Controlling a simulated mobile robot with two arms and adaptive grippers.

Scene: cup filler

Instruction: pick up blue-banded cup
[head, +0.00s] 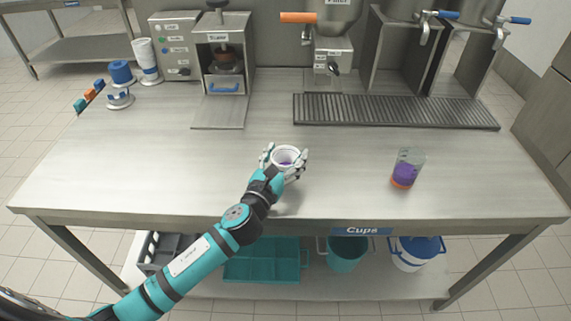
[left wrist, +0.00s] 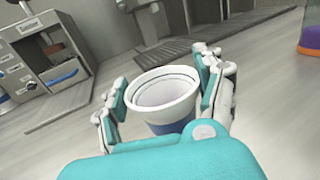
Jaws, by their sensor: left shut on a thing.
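The blue-banded cup (head: 287,153) is white, with its open rim facing up, near the middle of the steel table. It also shows in the left wrist view (left wrist: 163,92), where the blue band is visible low on its side. My left gripper (head: 284,160) is shut on the cup, with one finger on each side of it. In the left wrist view, the palm hides the cup's bottom, so I cannot tell whether it touches the table. My right gripper is not in view.
A clear container with purple contents and an orange base (head: 406,168) stands at the right. Stacked cups (head: 147,60) and a blue-topped stack (head: 121,74) stand at the back left. Dispensers and a ribbed drip tray (head: 395,111) line the back. The table's front is largely clear.

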